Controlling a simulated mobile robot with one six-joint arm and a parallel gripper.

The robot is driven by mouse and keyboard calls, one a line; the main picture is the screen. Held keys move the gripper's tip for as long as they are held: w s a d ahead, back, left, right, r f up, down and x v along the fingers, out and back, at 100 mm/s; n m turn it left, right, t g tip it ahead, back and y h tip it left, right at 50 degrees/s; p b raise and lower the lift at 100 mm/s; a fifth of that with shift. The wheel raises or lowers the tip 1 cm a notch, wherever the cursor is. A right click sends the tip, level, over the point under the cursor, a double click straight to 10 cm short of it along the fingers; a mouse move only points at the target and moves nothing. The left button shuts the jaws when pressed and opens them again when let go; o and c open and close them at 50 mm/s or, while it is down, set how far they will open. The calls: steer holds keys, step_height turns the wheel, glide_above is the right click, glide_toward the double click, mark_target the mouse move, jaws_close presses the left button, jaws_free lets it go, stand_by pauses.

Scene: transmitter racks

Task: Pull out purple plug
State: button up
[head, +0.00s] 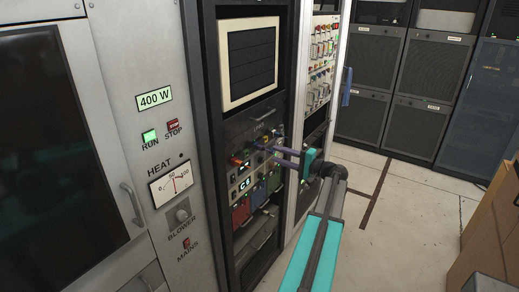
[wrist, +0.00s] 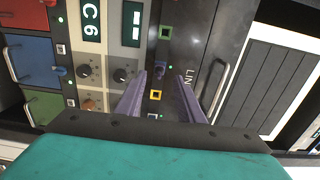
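No contact with the plug shows. In the head view my gripper (head: 277,150) reaches in from the right to the rack's control panel (head: 240,133). The plug is too small there to tell apart from the fingers.
A metal handle (wrist: 215,78) is close on the right. Open floor (head: 410,205) lies right of the racks.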

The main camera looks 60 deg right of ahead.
mark_target(264, 148)
steer(key=shift+s+d, duration=0.25)
steer(key=shift+w, duration=4.35)
steer(key=shift+b, duration=0.9)
jaws_close()
steer(key=shift+s, duration=0.15)
